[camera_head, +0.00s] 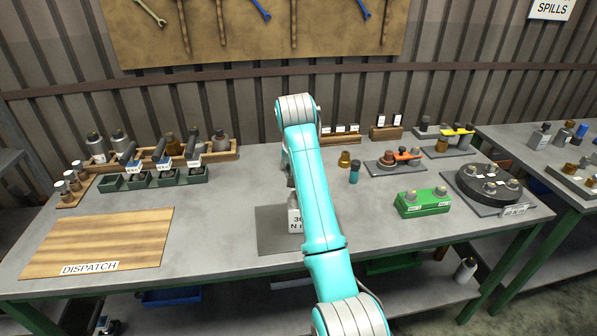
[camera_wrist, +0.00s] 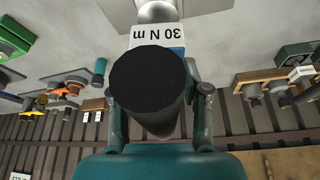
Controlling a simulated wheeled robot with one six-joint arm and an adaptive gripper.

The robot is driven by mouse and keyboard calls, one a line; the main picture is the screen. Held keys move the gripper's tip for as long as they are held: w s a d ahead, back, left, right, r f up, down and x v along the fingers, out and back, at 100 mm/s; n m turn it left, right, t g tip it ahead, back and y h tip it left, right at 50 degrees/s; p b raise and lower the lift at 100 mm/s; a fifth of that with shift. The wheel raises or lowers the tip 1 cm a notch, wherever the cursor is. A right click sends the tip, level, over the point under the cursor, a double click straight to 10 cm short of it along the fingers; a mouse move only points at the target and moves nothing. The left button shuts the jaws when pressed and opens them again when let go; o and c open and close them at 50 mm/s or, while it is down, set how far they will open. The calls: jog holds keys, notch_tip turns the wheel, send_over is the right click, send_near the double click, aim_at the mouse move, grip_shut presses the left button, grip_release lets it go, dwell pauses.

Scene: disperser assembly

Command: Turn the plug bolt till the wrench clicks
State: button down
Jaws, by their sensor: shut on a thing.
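In the wrist view my gripper (camera_wrist: 158,92) has its fingers on both sides of a thick black cylindrical handle (camera_wrist: 150,80), which I take to be the wrench. A white plate marked "30 N m" (camera_wrist: 158,34) shows just past the handle, and a pale metal rounded part (camera_wrist: 157,10) lies beyond it. In the head view the "30 N m" plate (camera_head: 294,220) shows over the dark grey mat (camera_head: 270,238), partly behind my arm. My arm hides most of the gripper there. I cannot make out the plug bolt or whether the wrench sits on it.
A wooden dispatch board (camera_head: 100,240) lies at left, with green bins (camera_head: 150,181) behind it. The bench between mat and green bins is clear.

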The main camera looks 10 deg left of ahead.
jog(key=shift+r, duration=0.2)
jog(key=shift+r, duration=2.4)
